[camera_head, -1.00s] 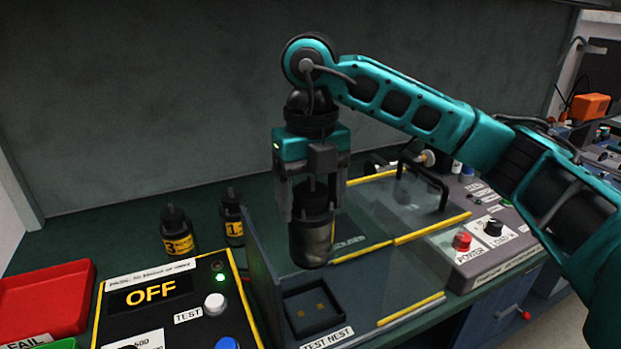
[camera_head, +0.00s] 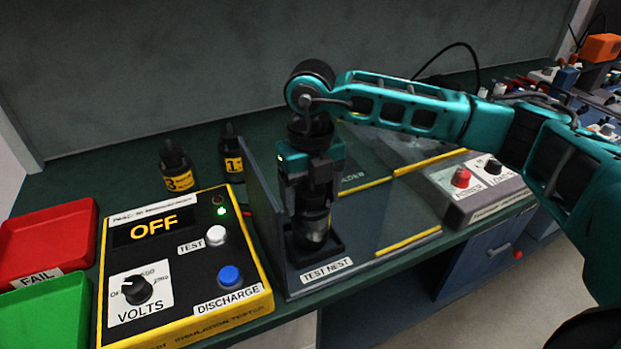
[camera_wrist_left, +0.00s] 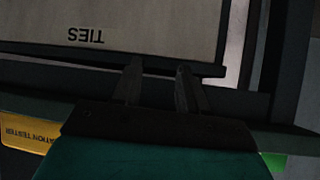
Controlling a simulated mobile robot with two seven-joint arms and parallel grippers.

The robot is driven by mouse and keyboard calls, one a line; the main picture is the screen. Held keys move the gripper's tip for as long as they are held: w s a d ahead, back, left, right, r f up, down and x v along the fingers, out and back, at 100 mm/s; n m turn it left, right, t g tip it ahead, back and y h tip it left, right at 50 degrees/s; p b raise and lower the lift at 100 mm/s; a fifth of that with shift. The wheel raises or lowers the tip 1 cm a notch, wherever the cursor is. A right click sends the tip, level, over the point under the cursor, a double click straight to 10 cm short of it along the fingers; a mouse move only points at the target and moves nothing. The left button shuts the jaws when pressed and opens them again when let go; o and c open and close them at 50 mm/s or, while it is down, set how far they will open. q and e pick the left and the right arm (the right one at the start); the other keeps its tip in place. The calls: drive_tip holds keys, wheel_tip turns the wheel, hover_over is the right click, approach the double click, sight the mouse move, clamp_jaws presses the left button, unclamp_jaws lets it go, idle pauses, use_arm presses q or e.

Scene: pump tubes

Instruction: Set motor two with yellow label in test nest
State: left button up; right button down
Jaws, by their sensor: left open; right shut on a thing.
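The black cylindrical motor (camera_head: 313,228) is upright in my right gripper (camera_head: 312,205), in the head view. The gripper is shut on it from above. The motor's lower end is at the square test nest (camera_head: 326,270), inside or just over its rim; I cannot tell if it is fully seated. No yellow label shows on the side facing me. My left gripper (camera_wrist_left: 160,85) is open and empty in the left wrist view, near a pale panel lettered "TIES" and away from the motor.
Two motors with yellow labels, "3" (camera_head: 178,170) and "1" (camera_head: 233,158), stand behind the insulation tester (camera_head: 180,260), which reads OFF. A clear guard (camera_head: 265,200) stands left of the nest. Red (camera_head: 45,240) and green trays (camera_head: 45,310) are at the left. A power box (camera_head: 470,185) is at the right.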

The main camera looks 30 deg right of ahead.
drive_tip(key=shift+w+f, duration=0.1)
drive_tip(key=shift+f, duration=0.25)
drive_tip(key=shift+c, duration=2.1)
unclamp_jaws()
drive_tip(key=shift+f, duration=0.3)
drive_tip(key=o, duration=0.4)
drive_tip(key=shift+r, duration=0.1)
drive_tip(key=shift+r, duration=0.1)
